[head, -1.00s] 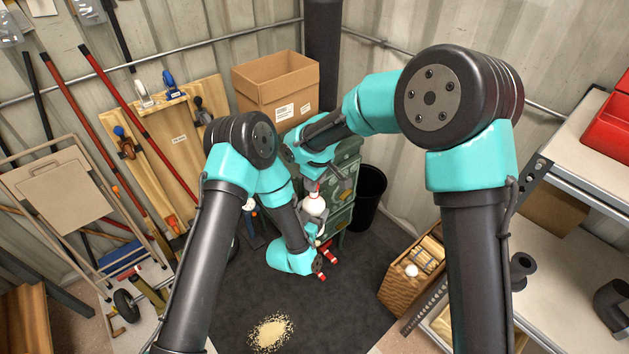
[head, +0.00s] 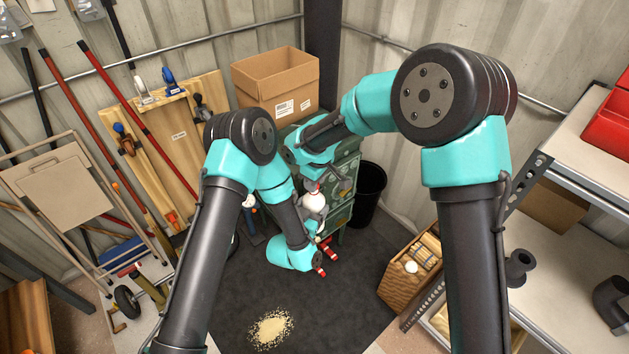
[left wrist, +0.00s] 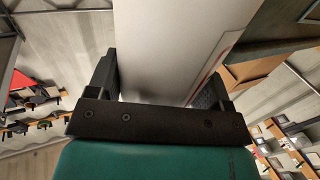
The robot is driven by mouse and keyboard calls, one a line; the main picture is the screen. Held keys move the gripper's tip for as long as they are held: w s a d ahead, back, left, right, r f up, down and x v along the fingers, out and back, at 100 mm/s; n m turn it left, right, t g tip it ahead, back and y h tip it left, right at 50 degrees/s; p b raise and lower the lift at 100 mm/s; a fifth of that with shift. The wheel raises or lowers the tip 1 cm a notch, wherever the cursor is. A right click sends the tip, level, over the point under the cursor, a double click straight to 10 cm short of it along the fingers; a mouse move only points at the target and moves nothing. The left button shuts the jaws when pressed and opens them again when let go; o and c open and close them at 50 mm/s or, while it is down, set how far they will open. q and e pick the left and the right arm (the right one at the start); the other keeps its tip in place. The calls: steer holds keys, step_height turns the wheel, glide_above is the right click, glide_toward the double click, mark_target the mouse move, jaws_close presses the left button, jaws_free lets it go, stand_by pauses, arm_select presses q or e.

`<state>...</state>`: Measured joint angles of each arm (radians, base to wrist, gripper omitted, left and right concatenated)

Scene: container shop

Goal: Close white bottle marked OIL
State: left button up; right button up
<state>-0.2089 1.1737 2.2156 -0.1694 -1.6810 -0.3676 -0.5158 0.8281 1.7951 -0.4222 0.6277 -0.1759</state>
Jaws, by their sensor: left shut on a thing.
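The white bottle (head: 314,203) stands upright in front of the green cabinet in the head view, partly covered by my arms. Its label cannot be read there. My left gripper (head: 317,228) is at the bottle's lower part, small and partly hidden in the head view. In the left wrist view my left gripper (left wrist: 158,90) has its black fingers on both sides of the bottle's white body (left wrist: 165,45), which has a thin red-edged marking at right. My right gripper (head: 314,185) is just above the bottle's top. Its jaws are too small to judge, and the cap cannot be made out clearly.
A green cabinet (head: 345,172) stands behind the bottle, with an open cardboard box (head: 275,85) on it. A black bin (head: 370,195) is to its right. Yellowish grains (head: 271,329) lie on the dark mat (head: 335,315).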

steer(key=shift+f, duration=0.5)
arm_select(q)
steer(key=c, duration=0.4)
arm_select(e)
steer(key=o, duration=0.9)
steer(key=shift+r, duration=2.25)
steer(key=shift+c, duration=0.4)
